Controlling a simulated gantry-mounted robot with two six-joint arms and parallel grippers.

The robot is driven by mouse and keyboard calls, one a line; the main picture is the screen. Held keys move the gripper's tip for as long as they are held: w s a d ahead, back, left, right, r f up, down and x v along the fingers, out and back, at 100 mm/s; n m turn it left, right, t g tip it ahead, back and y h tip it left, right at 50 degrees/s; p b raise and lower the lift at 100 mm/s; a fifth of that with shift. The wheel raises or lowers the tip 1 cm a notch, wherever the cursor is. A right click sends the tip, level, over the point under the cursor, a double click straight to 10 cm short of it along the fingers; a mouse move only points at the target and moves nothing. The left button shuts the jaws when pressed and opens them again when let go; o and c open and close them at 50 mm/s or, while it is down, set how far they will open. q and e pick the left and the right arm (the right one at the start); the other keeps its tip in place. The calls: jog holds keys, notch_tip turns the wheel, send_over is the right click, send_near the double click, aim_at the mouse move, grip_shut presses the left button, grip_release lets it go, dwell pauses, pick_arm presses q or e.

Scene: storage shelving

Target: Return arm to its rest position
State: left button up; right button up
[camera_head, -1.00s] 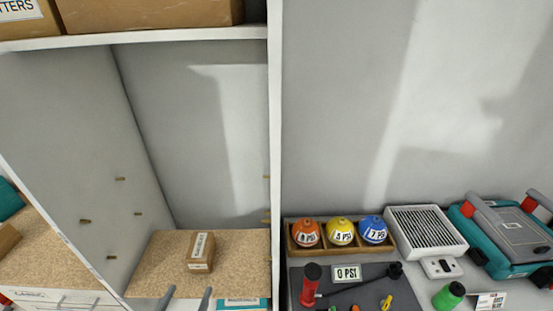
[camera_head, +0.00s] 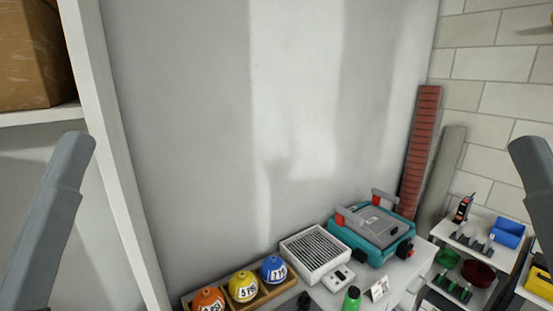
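A grey, finger-like part of my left gripper (camera_head: 66,165) rises large and close at the left edge, in front of the shelf's white upright. A similar grey part of my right gripper (camera_head: 534,165) stands at the right edge, cut off by the frame. Both point upward with nothing visible at their tips, and both are apart from the bench items. Only one finger-like part shows on each side, so I cannot tell how far either gripper is open.
A white shelf upright (camera_head: 112,160) and a cardboard box (camera_head: 37,50) are at left. Orange (camera_head: 208,300), yellow (camera_head: 243,286) and blue (camera_head: 273,269) balls, a white vented box (camera_head: 315,254) and a teal case (camera_head: 372,234) line the bench. Small shelves (camera_head: 480,245) stand at right.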

notch_tip(320, 180, up, 12)
jog(key=p, duration=1)
jog(key=shift+r, duration=0.2)
